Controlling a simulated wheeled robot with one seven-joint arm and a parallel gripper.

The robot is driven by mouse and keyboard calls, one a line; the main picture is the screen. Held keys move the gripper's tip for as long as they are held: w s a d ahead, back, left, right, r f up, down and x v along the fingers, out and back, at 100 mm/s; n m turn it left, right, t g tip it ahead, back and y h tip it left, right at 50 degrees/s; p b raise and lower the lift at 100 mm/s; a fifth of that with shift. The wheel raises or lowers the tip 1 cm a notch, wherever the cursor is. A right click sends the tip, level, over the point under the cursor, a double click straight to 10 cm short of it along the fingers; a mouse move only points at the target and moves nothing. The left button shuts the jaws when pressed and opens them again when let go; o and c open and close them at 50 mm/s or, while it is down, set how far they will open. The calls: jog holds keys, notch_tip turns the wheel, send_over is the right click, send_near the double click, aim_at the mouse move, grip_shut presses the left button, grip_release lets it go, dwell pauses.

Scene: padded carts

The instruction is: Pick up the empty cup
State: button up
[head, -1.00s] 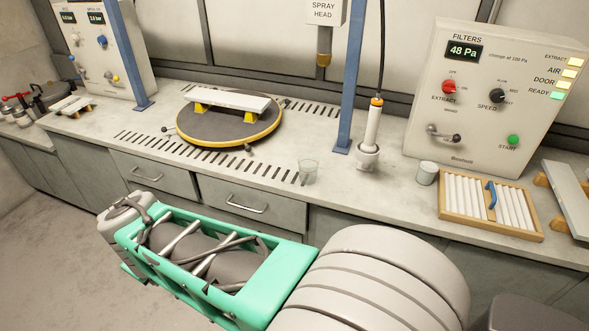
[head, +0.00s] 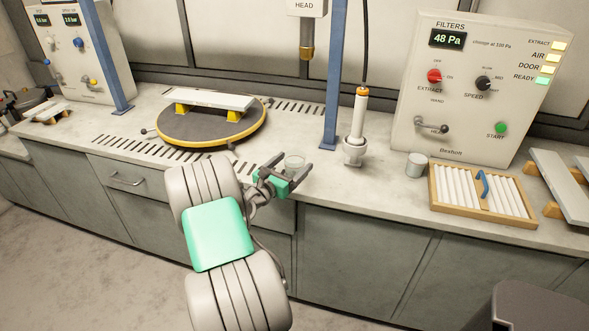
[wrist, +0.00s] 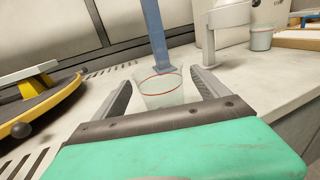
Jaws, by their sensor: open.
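A clear, see-through cup (head: 294,160) stands upright on the bench near its front edge. In the wrist view the cup (wrist: 161,90) has a red line around it, and I see no contents. My gripper (head: 292,167) is open at bench height, with its fingers pointing at the cup. In the wrist view the cup appears between the two fingertips, with a gap on each side. The cup's lower part is partly hidden behind the gripper's dark crossbar. A second, greyish cup (head: 416,165) stands farther right, by the filter panel; it also shows in the wrist view (wrist: 261,38).
A blue post (head: 334,80) and a white holder (head: 355,150) with a wand stand behind the cup. A round turntable (head: 175,130) with a yellow rim is to the left. A wooden-framed filter tray (head: 432,190) lies right. Slots cut the bench left of the cup.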

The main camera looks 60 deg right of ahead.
jog(key=shift+s+d, duration=0.15)
jog(key=shift+d, duration=0.6)
jog(key=c, duration=1.4)
